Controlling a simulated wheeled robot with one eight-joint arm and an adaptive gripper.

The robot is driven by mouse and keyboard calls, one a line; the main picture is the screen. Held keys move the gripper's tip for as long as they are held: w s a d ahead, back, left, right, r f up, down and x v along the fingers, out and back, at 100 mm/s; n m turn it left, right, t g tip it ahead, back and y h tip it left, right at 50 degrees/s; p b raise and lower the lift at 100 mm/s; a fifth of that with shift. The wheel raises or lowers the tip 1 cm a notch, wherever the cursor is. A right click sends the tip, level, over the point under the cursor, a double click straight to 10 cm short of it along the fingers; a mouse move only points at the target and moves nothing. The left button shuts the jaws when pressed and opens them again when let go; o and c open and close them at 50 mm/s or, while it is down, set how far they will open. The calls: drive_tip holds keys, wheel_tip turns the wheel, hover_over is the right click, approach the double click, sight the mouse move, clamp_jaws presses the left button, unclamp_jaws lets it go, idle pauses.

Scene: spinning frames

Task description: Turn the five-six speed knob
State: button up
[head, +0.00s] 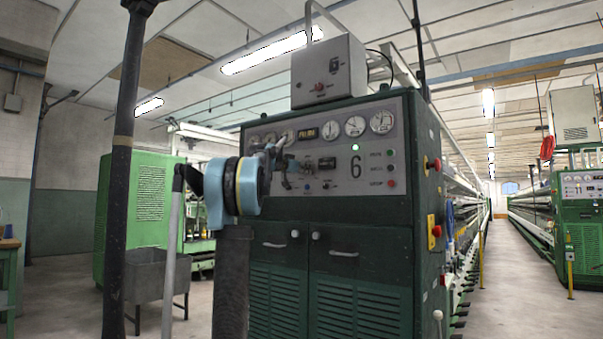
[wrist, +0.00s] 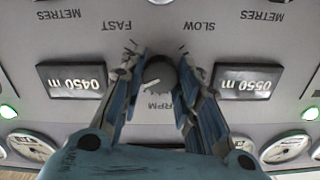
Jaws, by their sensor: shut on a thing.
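The speed knob (wrist: 157,76) is dark and round with a white pointer line. In the wrist view, where the panel appears upside down, it sits between the FAST and SLOW labels, beside the RPM label. My gripper (wrist: 159,71) has one finger on each side of the knob and is shut on it. In the head view my gripper (head: 284,168) reaches the control panel (head: 372,147) of the green cabinet marked 6.
Displays reading 0450 m (wrist: 75,80) and 0550 m (wrist: 247,82) flank the knob. Dials, small buttons and a lit green lamp (head: 355,147) are on the panel. A grey box (head: 328,72) stands on the cabinet. A dark post (head: 122,170) rises at left; an aisle is open at right.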

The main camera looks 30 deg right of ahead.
drive_tip(key=o, duration=1.1)
drive_tip(key=shift+w+a, duration=0.1)
drive_tip(key=shift+w, duration=0.15)
drive_tip(key=shift+s, duration=0.1)
drive_tip(key=v, duration=1.2)
drive_tip(key=shift+f, duration=0.15)
